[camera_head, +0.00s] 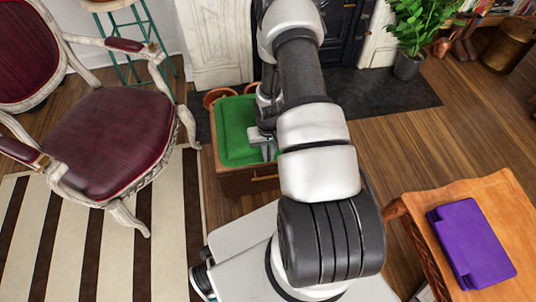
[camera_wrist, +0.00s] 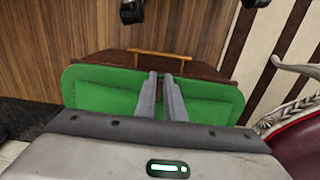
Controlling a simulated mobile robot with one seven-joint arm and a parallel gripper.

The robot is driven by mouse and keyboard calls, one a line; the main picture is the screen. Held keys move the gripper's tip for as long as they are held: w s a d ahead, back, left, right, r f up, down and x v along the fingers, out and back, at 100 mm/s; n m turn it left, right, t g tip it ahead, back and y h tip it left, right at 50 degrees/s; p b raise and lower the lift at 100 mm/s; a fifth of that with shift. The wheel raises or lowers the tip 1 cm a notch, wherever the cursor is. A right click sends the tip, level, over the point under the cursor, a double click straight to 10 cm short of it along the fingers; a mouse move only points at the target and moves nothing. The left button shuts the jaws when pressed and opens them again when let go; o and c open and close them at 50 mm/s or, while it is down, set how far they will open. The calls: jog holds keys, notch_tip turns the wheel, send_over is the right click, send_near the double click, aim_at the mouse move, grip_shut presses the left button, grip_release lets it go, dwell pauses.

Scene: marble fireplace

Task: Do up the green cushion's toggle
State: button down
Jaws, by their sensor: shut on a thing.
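The green cushion (camera_head: 233,132) lies flat on top of a wooden chest with a handle on its front. It also shows in the wrist view (camera_wrist: 97,91), where its edges run out to both sides of my fingers. My gripper (camera_head: 267,155) is over the cushion's right part in the head view. In the wrist view its two fingers (camera_wrist: 161,76) point down at the cushion near its handle-side edge, with a narrow gap at the tips. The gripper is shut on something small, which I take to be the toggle. The toggle itself cannot be made out.
The wooden chest (camera_head: 238,182) stands by the dark hearth (camera_head: 398,97). A carved chair with a dark red seat (camera_head: 115,135) is to the left, close to the chest. A wooden table (camera_head: 423,207) with a purple folded item (camera_head: 472,244) is at the right. Pots stand behind the chest.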

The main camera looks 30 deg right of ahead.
jog(key=c, duration=1.8)
grip_release()
jog(key=shift+c, duration=0.2)
jog(key=shift+r, duration=0.1)
notch_tip(320, 180, up, 17)
jog(key=p, duration=0.4)
jog(key=shift+r, duration=0.15)
